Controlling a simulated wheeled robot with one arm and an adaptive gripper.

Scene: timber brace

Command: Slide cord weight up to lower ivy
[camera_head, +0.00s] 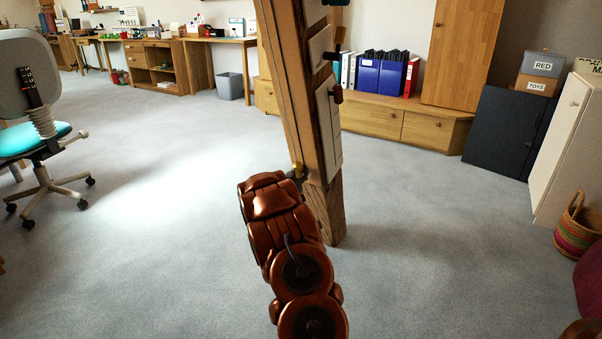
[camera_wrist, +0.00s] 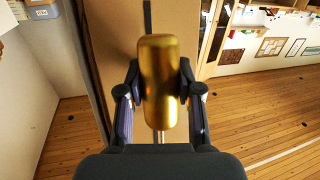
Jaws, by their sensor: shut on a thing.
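A gold, rounded cylindrical weight (camera_wrist: 158,75) sits between the two dark fingers of my gripper (camera_wrist: 160,90) in the wrist view. The fingers are shut on its sides. In the head view a small bit of the gold weight (camera_head: 298,168) shows against the timber post (camera_head: 292,70), with my gripper (camera_head: 296,175) low on the post's front side, mostly hidden by my copper-coloured arm. A dark narrow strip, perhaps the cord (camera_wrist: 147,16), runs along the wooden face beyond the weight in the wrist view. I cannot see any ivy in either view.
White panels (camera_head: 329,130) and dark and brown knobs are on the post's right side. A low wooden cabinet (camera_head: 400,125) with binders stands behind. An office chair (camera_head: 40,120) is at left, a dark panel (camera_head: 508,130) and basket (camera_head: 576,225) at right. Grey carpet between is clear.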

